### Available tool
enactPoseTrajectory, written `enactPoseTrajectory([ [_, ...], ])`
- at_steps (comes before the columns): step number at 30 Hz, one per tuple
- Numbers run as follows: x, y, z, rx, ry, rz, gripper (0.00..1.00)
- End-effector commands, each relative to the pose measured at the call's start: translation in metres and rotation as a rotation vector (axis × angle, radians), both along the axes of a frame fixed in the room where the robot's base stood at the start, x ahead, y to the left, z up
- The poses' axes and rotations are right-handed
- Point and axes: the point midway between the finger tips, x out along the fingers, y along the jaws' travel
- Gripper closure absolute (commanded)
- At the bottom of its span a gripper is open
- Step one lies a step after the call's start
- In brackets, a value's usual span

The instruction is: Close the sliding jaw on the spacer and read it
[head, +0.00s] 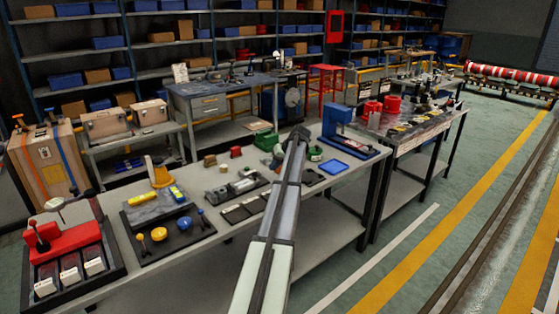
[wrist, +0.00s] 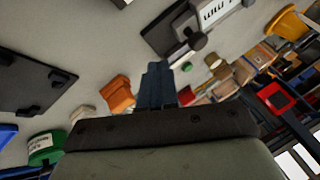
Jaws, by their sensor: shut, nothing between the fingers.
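My gripper (head: 299,133) is over the far part of the grey bench in the head view, its end small and partly merged with the arm. In the wrist view its dark fingers (wrist: 157,85) are together with nothing between them. A small grey gauge-like fixture (head: 237,187) lies on a dark base on the bench, left of my arm. In the wrist view, a dark fixture with a white marked scale (wrist: 213,12) and a dark knob stands at the top, apart from my fingers; it may be the same one. I cannot make out the sliding jaw or the spacer for certain.
On the bench are a blue press (head: 338,127), a blue tray (head: 333,167), a green round container (head: 314,153) and a dark tray with yellow and blue cups (head: 172,236). A red stand (head: 62,242) is at the near left. An orange block (wrist: 118,93) is beside my fingers.

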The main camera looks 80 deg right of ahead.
Motion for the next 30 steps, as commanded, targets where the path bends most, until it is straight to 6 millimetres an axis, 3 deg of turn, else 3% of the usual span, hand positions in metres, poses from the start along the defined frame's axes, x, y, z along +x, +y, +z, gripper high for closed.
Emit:
enactPoseTrajectory([
  [3,0.012,-0.005,-0.018,0.001,0.000,0.001,1.00],
  [12,0.043,0.007,-0.021,-0.001,0.001,0.000,1.00],
  [30,0.053,0.014,-0.022,0.000,0.000,0.000,1.00],
])
